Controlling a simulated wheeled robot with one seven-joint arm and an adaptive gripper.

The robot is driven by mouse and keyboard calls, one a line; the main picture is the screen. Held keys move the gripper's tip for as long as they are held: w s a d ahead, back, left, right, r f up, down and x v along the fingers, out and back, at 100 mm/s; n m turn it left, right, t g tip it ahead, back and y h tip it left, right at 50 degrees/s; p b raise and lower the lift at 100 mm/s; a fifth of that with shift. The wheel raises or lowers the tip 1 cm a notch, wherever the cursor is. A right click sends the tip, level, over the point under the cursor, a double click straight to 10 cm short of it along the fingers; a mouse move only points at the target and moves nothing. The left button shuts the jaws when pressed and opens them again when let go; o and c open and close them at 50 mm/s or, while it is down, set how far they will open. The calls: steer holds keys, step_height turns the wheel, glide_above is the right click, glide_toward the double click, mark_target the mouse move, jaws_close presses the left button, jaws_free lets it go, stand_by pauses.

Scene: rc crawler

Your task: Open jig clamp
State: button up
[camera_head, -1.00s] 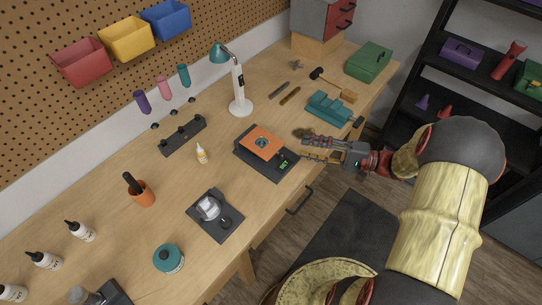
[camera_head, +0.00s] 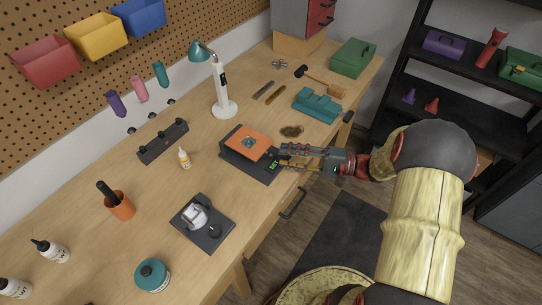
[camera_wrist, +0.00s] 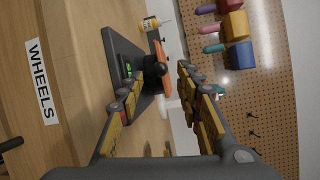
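A dark base plate (camera_head: 262,173) with a small green display and an orange plate (camera_head: 246,142) on it lies mid-bench in the head view. In the wrist view the dark base (camera_wrist: 122,45), the orange plate (camera_wrist: 161,62) seen nearly edge-on, and a round black knob (camera_wrist: 155,67) are ahead of me. My gripper (camera_head: 281,152) is at the right edge of this base. In the wrist view my gripper (camera_wrist: 160,82) has its fingers apart, with the knob beyond and between them; contact cannot be told.
A teal vise-like block (camera_head: 316,105), mallet (camera_head: 320,80) and green box (camera_head: 353,57) are farther right. A lamp (camera_head: 223,105), black rack (camera_head: 163,143) and small bottle (camera_head: 184,158) stand behind. Bare wood surrounds the base.

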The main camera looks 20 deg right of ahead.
mark_target(271, 154)
steer(key=b+x, duration=0.1)
steer(key=x, duration=0.4)
steer(key=shift+w+a, duration=0.1)
steer(key=shift+a, duration=0.25)
steer(key=shift+c, duration=1.3)
jaws_close()
